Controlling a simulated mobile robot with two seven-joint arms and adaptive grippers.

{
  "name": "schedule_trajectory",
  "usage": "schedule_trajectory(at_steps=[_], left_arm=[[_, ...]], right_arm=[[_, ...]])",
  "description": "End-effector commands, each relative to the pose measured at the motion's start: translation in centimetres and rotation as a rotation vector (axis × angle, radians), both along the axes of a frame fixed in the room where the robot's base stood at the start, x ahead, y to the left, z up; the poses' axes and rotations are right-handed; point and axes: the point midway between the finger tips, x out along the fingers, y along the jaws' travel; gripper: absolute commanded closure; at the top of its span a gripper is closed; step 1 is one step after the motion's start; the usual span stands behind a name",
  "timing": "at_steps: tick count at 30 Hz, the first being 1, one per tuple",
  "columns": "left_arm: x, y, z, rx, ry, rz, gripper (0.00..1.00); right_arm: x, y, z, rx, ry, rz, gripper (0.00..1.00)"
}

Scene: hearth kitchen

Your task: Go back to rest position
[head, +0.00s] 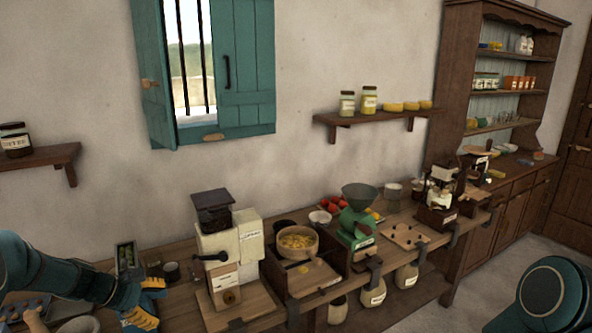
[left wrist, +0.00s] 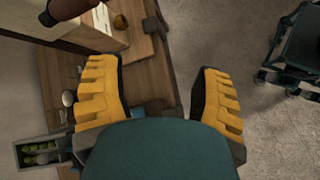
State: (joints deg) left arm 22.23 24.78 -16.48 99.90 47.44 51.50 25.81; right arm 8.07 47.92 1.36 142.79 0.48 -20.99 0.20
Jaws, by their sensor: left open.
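My left gripper (head: 150,302) is at the lower left of the head view, over the left part of the wooden counter. Its yellow fingers also show in the left wrist view (left wrist: 158,95), spread wide apart with nothing between them. Beyond them in that view are the counter's edge and the grey floor. My right arm (head: 553,296) shows only as a dark teal rounded link at the lower right of the head view. My right gripper is not in view.
A cream grinder (head: 222,255) stands right of my left gripper. A wooden bowl (head: 297,243), a green grinder (head: 358,222) and a dark mill (head: 438,200) follow along the counter. A small box with green contents (head: 125,257) is close behind the gripper. Open floor (left wrist: 285,115) lies beyond the counter edge.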

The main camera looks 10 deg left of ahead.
Motion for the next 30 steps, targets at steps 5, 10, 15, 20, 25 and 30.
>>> schedule_trajectory(at_steps=[5, 10, 15, 20, 25, 30], left_arm=[[-3.1, -7.5, -11.4, 0.218, 0.098, -0.257, 0.34], [-8.3, -15.2, -20.4, 0.453, 0.071, -0.631, 0.34], [-13.7, -22.4, -25.3, 0.615, -0.103, -1.009, 0.34], [-17.2, -27.2, -26.7, 0.675, -0.288, -1.230, 0.34], [-18.7, -29.2, -26.8, 0.691, -0.382, -1.310, 0.34], [-18.7, -29.3, -26.7, 0.693, -0.391, -1.313, 0.34]], right_arm=[[-0.1, 0.0, -1.4, -0.002, 0.003, 0.001, 0.53], [-0.2, 0.1, -2.7, -0.002, 0.006, 0.003, 0.53], [-0.3, 0.2, -3.8, -0.004, 0.008, 0.004, 0.53], [-0.3, 0.2, -4.5, -0.005, 0.009, 0.006, 0.53], [-0.3, 0.2, -4.6, -0.005, 0.009, 0.006, 0.53], [-0.3, 0.2, -4.6, -0.005, 0.009, 0.006, 0.53]])
